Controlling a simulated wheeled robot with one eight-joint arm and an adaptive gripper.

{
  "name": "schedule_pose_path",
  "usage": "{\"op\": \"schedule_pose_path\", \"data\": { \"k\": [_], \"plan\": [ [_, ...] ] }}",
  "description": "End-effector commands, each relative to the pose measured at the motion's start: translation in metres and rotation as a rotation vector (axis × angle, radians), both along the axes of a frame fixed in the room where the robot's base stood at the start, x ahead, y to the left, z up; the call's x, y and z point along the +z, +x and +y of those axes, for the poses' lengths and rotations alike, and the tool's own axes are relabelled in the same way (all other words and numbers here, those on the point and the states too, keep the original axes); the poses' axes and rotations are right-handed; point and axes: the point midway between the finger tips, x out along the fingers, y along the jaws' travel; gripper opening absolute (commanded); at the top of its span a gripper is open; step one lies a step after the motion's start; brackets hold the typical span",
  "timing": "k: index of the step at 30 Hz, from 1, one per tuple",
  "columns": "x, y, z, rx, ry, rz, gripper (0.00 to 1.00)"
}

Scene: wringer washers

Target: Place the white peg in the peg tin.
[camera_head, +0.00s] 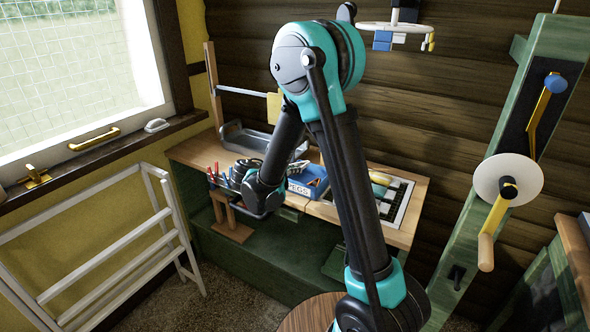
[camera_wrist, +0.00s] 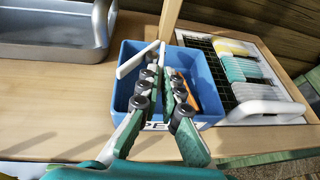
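The peg tin is an open blue box on the wooden bench (camera_wrist: 45,110), in the middle of the wrist view (camera_wrist: 203,66). In the head view the tin (camera_head: 310,187) shows its white PEGS lettering and is partly behind my arm. My gripper (camera_wrist: 161,52) is over the tin, with its fingertips drawn close together. A white peg (camera_wrist: 136,61) is at the fingertips and slants out to the left over the tin's left side. An orange peg (camera_wrist: 211,95) lies inside the tin. The fingers hide part of the tin's inside.
A grey metal pan (camera_wrist: 50,35) stands left of the tin. A grid tray (camera_wrist: 240,105) with cloths and a white handle is on the right. A rack with several red and blue pegs (camera_head: 220,175) stands at the bench's left end. A wooden post rises behind the tin.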

Motion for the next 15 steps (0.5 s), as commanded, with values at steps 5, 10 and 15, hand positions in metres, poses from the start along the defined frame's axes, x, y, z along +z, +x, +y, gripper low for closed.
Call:
{"op": "schedule_pose_path", "data": {
  "k": [5,10,15],
  "plan": [
    [-0.0049,0.0002,0.0001,0.0,0.0,0.0,0.0],
    [-0.0072,-0.0002,-0.0001,0.0,0.0,0.0,0.0],
    [-0.0072,-0.0002,-0.0001,0.0,0.0,0.0,0.24]
  ]
}}
